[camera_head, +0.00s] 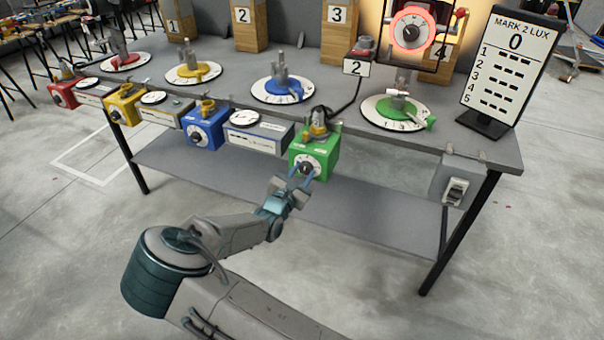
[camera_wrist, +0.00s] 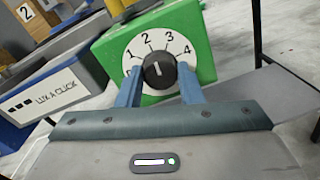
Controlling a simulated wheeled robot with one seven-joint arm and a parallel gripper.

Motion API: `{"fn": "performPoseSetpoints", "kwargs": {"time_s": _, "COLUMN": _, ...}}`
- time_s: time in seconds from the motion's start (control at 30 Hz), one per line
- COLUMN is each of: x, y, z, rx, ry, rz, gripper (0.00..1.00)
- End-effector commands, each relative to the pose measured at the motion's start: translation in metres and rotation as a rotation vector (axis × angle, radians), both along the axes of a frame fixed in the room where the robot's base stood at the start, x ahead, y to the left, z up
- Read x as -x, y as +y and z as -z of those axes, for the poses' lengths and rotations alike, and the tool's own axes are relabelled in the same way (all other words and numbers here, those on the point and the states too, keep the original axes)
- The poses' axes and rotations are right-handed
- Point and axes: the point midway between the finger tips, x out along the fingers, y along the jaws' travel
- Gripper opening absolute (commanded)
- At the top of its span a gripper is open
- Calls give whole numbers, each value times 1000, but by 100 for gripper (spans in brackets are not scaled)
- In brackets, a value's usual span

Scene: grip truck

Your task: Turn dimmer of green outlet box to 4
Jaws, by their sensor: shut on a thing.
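The green outlet box (camera_head: 326,156) hangs at the table's front edge and fills the upper middle of the wrist view (camera_wrist: 205,35). Its front has a white dial with the numbers 1 to 4 showing along the top; the lower part is partly hidden by my fingers. The black dimmer knob (camera_wrist: 159,70) is at the dial's centre, with a light mark that looks roughly upright; I cannot tell exactly which number it points to. My gripper (camera_head: 303,173) is at the box front, its blue fingers on either side of the knob, shut on it.
Blue (camera_head: 204,130), yellow (camera_head: 125,108) and red (camera_head: 63,94) outlet boxes line the same edge to the left. A grey meter box (camera_head: 262,137) sits beside the green box. A sign reading 0 (camera_head: 508,70) stands at the right. A lower shelf (camera_head: 370,215) runs beneath.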

Motion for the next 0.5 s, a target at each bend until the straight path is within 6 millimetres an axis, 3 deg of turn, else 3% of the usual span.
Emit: {"fn": "performPoseSetpoints", "kwargs": {"time_s": 0.5, "x": -1, "y": -1, "z": 2, "rx": -424, "ry": -155, "rz": 1, "gripper": 10}}
